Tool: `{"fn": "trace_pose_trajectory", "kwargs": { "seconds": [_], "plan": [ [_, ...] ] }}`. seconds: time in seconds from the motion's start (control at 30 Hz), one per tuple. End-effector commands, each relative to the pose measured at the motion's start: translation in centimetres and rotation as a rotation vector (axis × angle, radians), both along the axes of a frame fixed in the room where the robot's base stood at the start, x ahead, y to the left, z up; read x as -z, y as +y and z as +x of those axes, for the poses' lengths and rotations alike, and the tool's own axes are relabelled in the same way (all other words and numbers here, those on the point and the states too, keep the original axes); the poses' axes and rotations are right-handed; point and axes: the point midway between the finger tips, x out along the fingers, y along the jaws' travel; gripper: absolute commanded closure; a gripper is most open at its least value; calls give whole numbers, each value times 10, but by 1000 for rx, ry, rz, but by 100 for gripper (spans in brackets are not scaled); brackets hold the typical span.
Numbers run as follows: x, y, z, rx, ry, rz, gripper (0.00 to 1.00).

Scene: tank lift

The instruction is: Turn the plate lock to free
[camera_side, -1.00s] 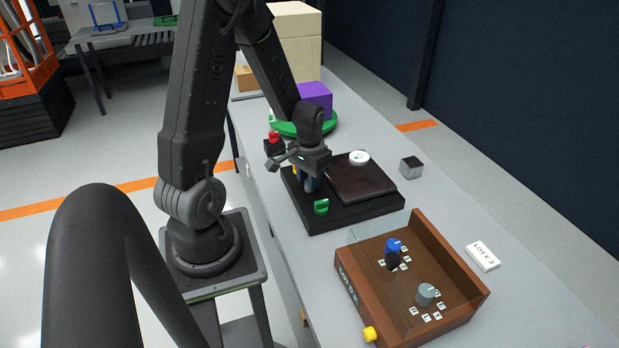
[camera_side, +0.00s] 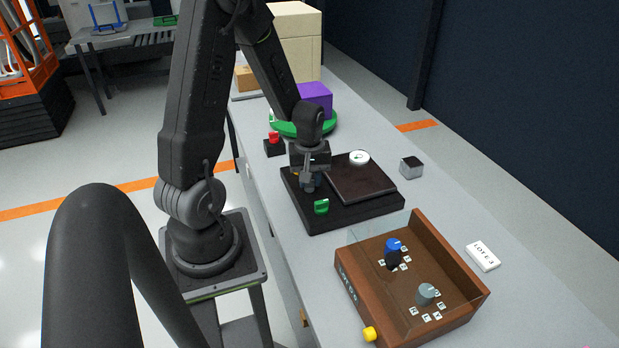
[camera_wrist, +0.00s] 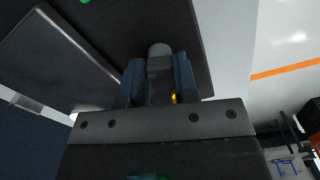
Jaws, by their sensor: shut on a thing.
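My gripper (camera_side: 309,184) points down at the left part of the black base (camera_side: 350,214), beside the dark brown plate (camera_side: 362,180). In the wrist view its two blue-grey fingers (camera_wrist: 159,78) are shut on a grey, round-ended knob (camera_wrist: 159,53), which looks like the plate lock. A small yellow part (camera_wrist: 174,98) shows by one finger. The gripper mostly hides the knob in the side view, and its mark or setting cannot be read. A green piece (camera_side: 321,207) stands on the base in front of the gripper.
A white round disc (camera_side: 358,157) is at the plate's back edge. A red button (camera_side: 274,137) on a black block is behind. The brown knob box (camera_side: 445,320) with a clear panel stands in front. A metal cube (camera_side: 411,167) and white label block (camera_side: 483,256) lie right.

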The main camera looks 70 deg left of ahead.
Motion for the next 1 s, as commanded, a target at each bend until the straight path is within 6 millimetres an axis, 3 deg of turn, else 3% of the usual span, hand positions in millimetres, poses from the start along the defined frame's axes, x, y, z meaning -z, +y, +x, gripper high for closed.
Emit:
{"fn": "trace_pose_trajectory", "kwargs": {
  "seconds": [0.4,1.0],
  "plan": [
    [0,0,0,-229,0,-1,96],
    [0,0,0,-276,0,-1,96]
  ]
}}
